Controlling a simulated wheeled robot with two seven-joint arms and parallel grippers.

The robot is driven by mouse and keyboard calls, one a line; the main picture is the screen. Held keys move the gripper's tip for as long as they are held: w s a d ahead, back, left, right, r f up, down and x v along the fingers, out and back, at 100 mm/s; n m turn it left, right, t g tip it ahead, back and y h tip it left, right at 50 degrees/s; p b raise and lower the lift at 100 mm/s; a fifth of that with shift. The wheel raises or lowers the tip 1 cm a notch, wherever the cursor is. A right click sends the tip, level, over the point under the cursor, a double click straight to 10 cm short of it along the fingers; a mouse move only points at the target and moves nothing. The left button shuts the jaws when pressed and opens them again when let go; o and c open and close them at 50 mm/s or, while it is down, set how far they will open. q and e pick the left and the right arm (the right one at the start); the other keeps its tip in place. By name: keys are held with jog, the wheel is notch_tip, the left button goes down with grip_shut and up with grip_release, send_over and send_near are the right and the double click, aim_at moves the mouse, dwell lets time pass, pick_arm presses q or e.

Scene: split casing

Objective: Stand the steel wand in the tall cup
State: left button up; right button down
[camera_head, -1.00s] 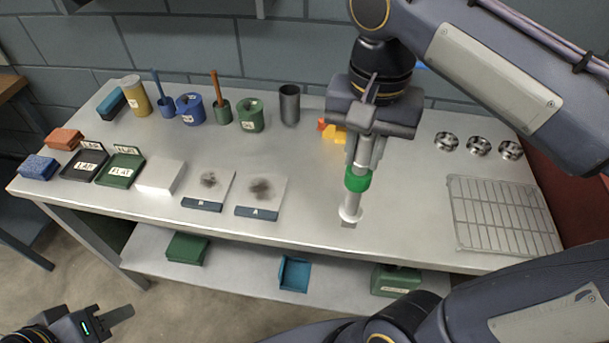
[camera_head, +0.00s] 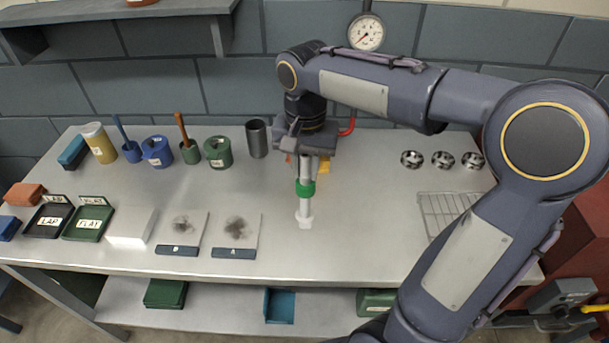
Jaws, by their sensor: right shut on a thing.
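The steel wand (camera_head: 304,205) is a pale metal rod with a green band and a wider light foot at its lower end. My right gripper (camera_head: 306,153) is shut on its upper part and holds it about upright over the bench. I cannot tell whether the foot touches the bench top. The tall cup (camera_head: 257,139) is a plain dark grey metal cylinder, upright near the back of the bench, to the left of my right gripper and apart from the wand. Its inside is mostly hidden. My left gripper is out of view.
Left of the cup stand a green pot (camera_head: 217,152), a green holder (camera_head: 190,152) and a blue pot (camera_head: 156,152). Yellow and red pieces (camera_head: 323,165) lie partly hidden behind the wand. Plate A (camera_head: 236,232) is left of it. A wire rack (camera_head: 447,212) lies right.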

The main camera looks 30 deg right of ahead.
aim_at(305, 179)
jog(key=shift+w+f, duration=0.15)
jog(key=shift+f, duration=0.8)
jog(key=shift+w+f, duration=0.1)
jog(key=shift+f, duration=0.8)
jog(key=shift+f, duration=0.2)
jog(key=c, duration=1.3)
grip_release()
jog(key=shift+o, duration=0.2)
jog(key=shift+r, duration=0.15)
